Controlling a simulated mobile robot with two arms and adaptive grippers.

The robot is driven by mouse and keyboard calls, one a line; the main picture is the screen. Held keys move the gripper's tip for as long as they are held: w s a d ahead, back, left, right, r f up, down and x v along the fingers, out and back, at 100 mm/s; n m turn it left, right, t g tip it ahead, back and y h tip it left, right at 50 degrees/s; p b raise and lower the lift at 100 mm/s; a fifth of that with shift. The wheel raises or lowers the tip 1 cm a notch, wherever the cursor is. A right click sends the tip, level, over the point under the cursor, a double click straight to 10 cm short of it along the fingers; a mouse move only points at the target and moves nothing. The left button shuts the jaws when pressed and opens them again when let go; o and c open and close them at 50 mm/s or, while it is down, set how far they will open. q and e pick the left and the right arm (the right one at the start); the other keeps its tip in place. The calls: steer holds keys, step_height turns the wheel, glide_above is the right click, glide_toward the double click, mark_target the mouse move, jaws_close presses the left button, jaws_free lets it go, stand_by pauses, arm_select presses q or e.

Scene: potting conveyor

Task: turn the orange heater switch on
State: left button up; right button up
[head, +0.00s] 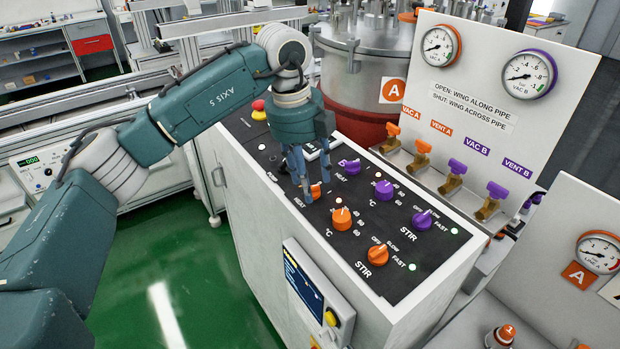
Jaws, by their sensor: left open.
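The orange heater switch (316,191) is on the black top panel (295,222) of the white cabinet, beside a HEAT label. My left gripper (303,188) points down over the panel, open, with its fingertips close to the left side of this switch. I cannot tell whether they touch it. The fingers partly cover the switch and its labels, so its position is unclear. My right gripper is not in view.
The purple heat switch (349,166) and purple temperature knob (384,190) sit behind. Orange (378,254) and purple (422,221) stir knobs are to the right. A red emergency button (258,106) is at the panel's far left. Valves and a gauge board (470,85) stand behind.

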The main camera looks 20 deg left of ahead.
arm_select(q)
steer(key=shift+d+f, duration=0.1)
steer(key=shift+f, duration=0.75)
steer(key=c, duration=1.1)
steer(key=shift+m+b, duration=0.35)
steer(key=shift+m, duration=0.25)
steer(key=o, duration=1.1)
